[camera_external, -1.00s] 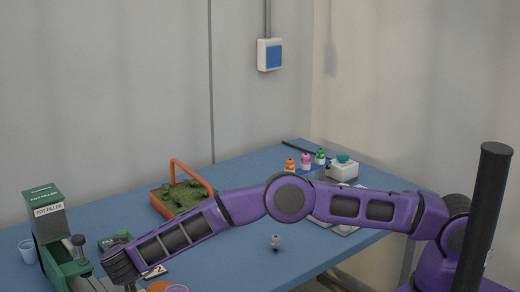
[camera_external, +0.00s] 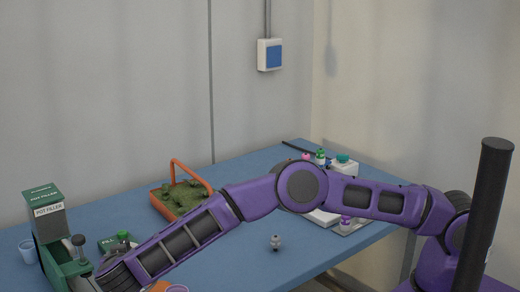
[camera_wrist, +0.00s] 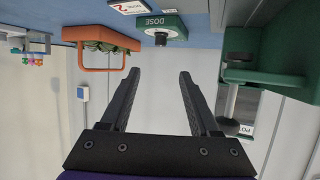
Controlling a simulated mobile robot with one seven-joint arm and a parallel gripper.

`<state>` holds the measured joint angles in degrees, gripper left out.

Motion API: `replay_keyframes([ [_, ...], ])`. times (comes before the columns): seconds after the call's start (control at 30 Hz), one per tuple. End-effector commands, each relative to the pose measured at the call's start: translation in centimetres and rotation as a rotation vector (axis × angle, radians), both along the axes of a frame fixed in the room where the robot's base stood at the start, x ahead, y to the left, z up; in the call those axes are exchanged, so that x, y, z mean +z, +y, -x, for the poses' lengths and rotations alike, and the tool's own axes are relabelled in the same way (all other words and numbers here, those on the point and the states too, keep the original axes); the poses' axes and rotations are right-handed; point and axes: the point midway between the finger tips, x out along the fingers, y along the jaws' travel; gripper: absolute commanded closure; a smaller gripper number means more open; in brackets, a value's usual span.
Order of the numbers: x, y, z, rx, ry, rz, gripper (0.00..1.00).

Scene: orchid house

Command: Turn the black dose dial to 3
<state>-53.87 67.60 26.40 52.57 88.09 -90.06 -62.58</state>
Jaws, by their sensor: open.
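The green dose box (camera_wrist: 174,25), marked DOSE, shows upside down at the top of the wrist view. Its small black dial (camera_wrist: 161,39) sticks out towards the space beyond my fingertips. The dial's setting cannot be read. A dark green box (camera_external: 107,243) in the external view, beside the pot filler, looks like the same box; its dial cannot be made out there. My gripper (camera_wrist: 159,74) is open and empty, its two black fingers apart and clear of the dial. In the external view my gripper is hidden at the lower left.
The green pot filler (camera_external: 48,226) stands close by on the left; it also shows at the right of the wrist view (camera_wrist: 265,72). An orange-handled basket (camera_external: 172,205) stands behind my arm. A numbered card (camera_wrist: 131,5) lies by the dose box. Small bottles (camera_external: 320,157) stand at the back right.

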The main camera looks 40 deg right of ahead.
Motion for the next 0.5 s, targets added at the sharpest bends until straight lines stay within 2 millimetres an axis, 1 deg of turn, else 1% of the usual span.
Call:
replay_keyframes([
  [0.07,0.3,0.0,0.0,0.000,0.000,-0.001,0.38],
  [0.17,2.4,0.0,-0.1,-0.001,-0.002,-0.004,0.38],
  [0.27,6.4,0.0,-0.1,-0.001,-0.005,-0.008,0.38],
  [0.3,8.5,0.0,0.0,-0.001,-0.006,-0.010,0.38],
  [0.37,12.1,0.0,0.0,-0.001,-0.005,-0.013,0.38],
  [0.4,10.5,-0.2,-1.2,0.010,0.004,-0.040,0.38],
  [0.5,9.0,-0.2,-3.4,0.041,0.015,-0.150,0.38],
])
